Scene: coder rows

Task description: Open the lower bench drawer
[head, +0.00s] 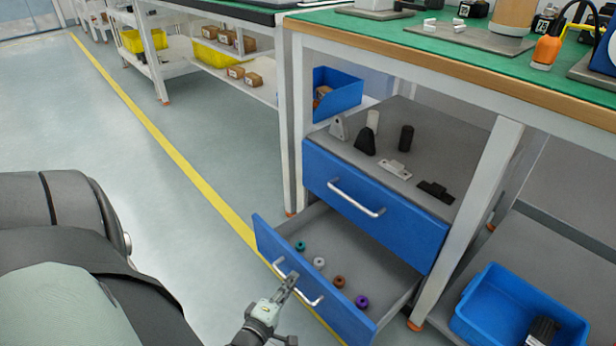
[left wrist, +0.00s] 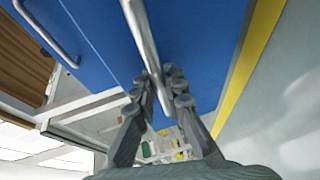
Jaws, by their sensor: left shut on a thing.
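The lower bench drawer (head: 312,284) has a blue front and stands pulled out from the cabinet in the head view. Several small ring-shaped pieces lie in it, among them a teal one (head: 300,246), a white one (head: 319,263) and a purple one (head: 361,302). My left gripper (head: 288,284) is at the drawer's silver bar handle (head: 314,301). In the left wrist view the left gripper (left wrist: 160,88) has its fingers on both sides of the handle (left wrist: 140,35), shut on it. My right gripper is not in view.
The upper drawer (head: 372,207) is closed above, with small parts on the cabinet top (head: 432,160). A bench leg (head: 466,225) stands right of the drawers. A blue bin (head: 500,312) sits at the lower right. Floor (head: 190,215) left of the drawer is clear.

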